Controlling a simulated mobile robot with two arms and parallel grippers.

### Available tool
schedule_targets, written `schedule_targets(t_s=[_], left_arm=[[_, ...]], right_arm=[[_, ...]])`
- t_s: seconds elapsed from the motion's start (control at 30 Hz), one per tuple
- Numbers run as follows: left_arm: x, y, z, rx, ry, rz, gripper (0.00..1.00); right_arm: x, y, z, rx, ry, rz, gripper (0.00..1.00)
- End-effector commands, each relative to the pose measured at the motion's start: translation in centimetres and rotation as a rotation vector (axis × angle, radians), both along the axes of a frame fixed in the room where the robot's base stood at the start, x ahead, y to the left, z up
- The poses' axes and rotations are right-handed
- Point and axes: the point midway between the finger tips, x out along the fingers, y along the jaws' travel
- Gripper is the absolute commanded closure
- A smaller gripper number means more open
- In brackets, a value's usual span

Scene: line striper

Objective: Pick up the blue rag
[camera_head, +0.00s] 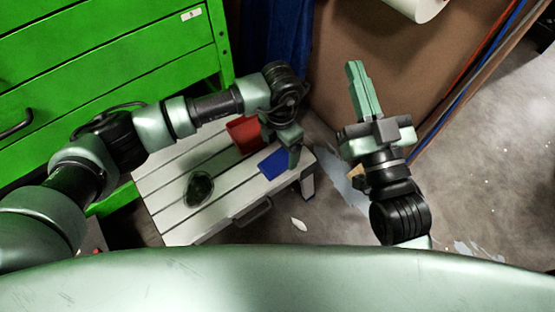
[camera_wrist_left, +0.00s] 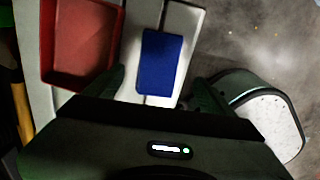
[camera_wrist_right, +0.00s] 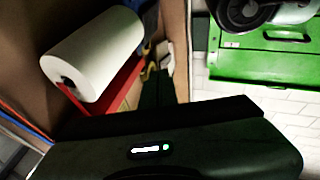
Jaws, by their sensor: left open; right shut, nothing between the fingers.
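The blue rag (camera_head: 271,165) lies flat on the slatted white bench (camera_head: 166,183), near its right end. In the left wrist view the rag (camera_wrist_left: 162,62) is a blue rectangle just ahead of and between the finger tips. My left gripper (camera_head: 292,150) is open, pointing down beside and above the rag; I cannot tell the exact gap. It also shows in the left wrist view (camera_wrist_left: 153,86). My right gripper (camera_head: 356,68) is shut and empty, off to the right of the bench; its closed fingers show in the right wrist view (camera_wrist_right: 159,85).
A red tray (camera_head: 241,136) sits beside the rag, and a dark green glassy dish (camera_head: 198,188) is further left on the bench. Green drawers (camera_head: 110,60) stand behind. A white paper roll (camera_wrist_right: 95,52) is near my right gripper. Floor on the right is mostly clear.

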Motion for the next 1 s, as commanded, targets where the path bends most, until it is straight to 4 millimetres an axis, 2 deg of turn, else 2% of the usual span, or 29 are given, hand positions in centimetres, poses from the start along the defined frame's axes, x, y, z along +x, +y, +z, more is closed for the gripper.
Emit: schedule_targets(t_s=[0.17,0.4,0.6,0.8,0.87,1.0], left_arm=[[0.1,0.2,-1.9,-0.001,0.002,0.000,0.15],[0.2,0.3,-4.3,-0.003,0.002,0.000,0.15],[0.2,0.4,-5.0,-0.002,0.001,0.000,0.15],[0.2,0.4,-5.0,-0.002,0.001,0.000,0.15],[0.2,0.3,-5.0,-0.002,0.001,0.000,0.29],[0.2,0.3,-5.0,-0.002,0.001,0.000,0.68]], right_arm=[[-1.2,0.1,2.4,0.043,-0.149,0.010,1.00],[-4.0,-0.2,6.2,0.111,-0.388,0.022,1.00],[-5.1,-0.3,7.3,0.135,-0.465,0.026,1.00],[-5.2,-0.3,7.4,0.135,-0.467,0.026,1.00],[-5.2,-0.3,7.4,0.135,-0.466,0.026,1.00],[-5.2,-0.3,7.4,0.134,-0.466,0.026,1.00]])
